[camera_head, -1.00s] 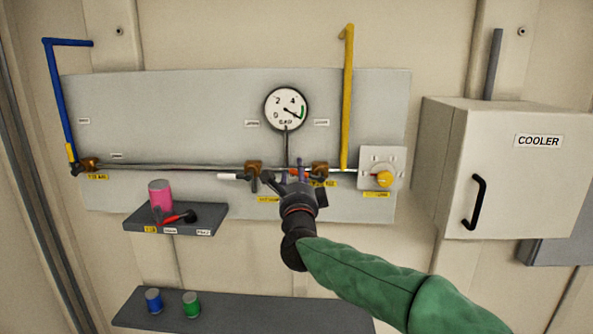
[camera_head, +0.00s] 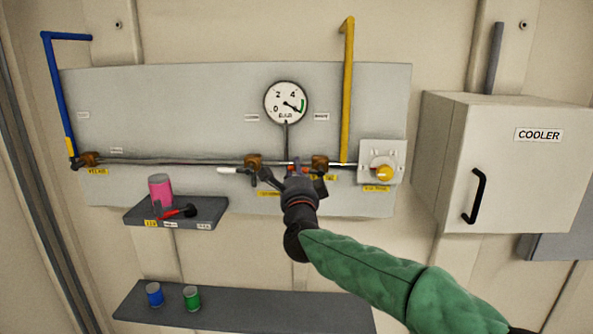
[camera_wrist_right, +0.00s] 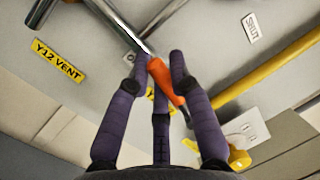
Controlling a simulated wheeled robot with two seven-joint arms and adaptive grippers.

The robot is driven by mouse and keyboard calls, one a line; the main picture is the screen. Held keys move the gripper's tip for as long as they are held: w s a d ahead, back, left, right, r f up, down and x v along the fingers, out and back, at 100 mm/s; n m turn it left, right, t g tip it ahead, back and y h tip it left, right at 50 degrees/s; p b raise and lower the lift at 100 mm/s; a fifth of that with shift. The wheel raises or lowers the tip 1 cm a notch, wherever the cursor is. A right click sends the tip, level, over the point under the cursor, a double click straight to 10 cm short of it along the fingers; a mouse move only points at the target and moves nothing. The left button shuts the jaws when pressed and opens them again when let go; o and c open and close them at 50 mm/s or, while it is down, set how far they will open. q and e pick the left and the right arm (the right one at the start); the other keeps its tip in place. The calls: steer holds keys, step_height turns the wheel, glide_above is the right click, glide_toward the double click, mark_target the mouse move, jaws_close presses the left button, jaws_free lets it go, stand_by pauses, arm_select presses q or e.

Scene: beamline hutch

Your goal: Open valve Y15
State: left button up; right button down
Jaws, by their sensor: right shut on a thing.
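My right gripper (camera_head: 293,172) is at the pipe on the wall panel, between two brass valves. In the right wrist view its purple fingers (camera_wrist_right: 163,68) are shut on an orange-red valve lever (camera_wrist_right: 160,72). The lever runs from the metal pipe (camera_wrist_right: 118,22) down between the fingers. A yellow label (camera_wrist_right: 158,102) behind the fingers is partly hidden, so I cannot read its valve name. The brass valve (camera_head: 319,162) stands just right of the gripper in the head view. My left gripper is not in view.
The neighbouring brass valve (camera_head: 253,161) has a white lever (camera_head: 228,170); a label (camera_wrist_right: 57,60) reads Y12 VENT. A pressure gauge (camera_head: 286,103) is above. A yellow knob (camera_head: 384,172) and yellow pipe (camera_head: 347,90) are at right. A small shelf (camera_head: 190,213) holds a pink can.

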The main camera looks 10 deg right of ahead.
steer(key=shift+f+n+y, duration=0.3)
steer(key=shift+f+n, duration=0.25)
steer(key=shift+n, duration=0.65)
steer(key=c, duration=1.1)
jaws_free()
steer(key=v, duration=1.2)
